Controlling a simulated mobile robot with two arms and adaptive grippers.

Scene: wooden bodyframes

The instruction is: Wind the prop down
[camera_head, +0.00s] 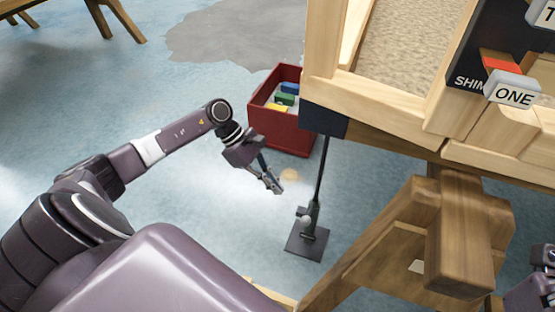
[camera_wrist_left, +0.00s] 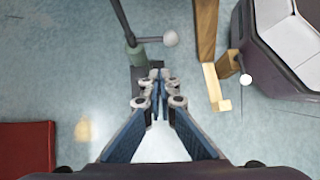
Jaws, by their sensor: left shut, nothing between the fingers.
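The prop is a thin dark pole (camera_head: 322,170) standing on a flat black base (camera_head: 306,243), its top meeting a dark block under the wooden frame. Low on the pole is a grey-green housing with a crank ending in a pale round knob (camera_head: 304,220). In the left wrist view the knob (camera_wrist_left: 170,39) sits just beyond the fingertips, right of the housing (camera_wrist_left: 134,55); the fingers partly hide the base. My left gripper (camera_head: 276,187) is shut and empty, left of the pole and apart from the knob. My right gripper (camera_head: 547,254) is mostly cut off at the right edge.
A red bin (camera_head: 282,130) with several coloured blocks stands behind the prop. The wooden frame (camera_head: 385,105) overhangs at upper right, with a wooden trestle (camera_head: 440,235) right of the prop.

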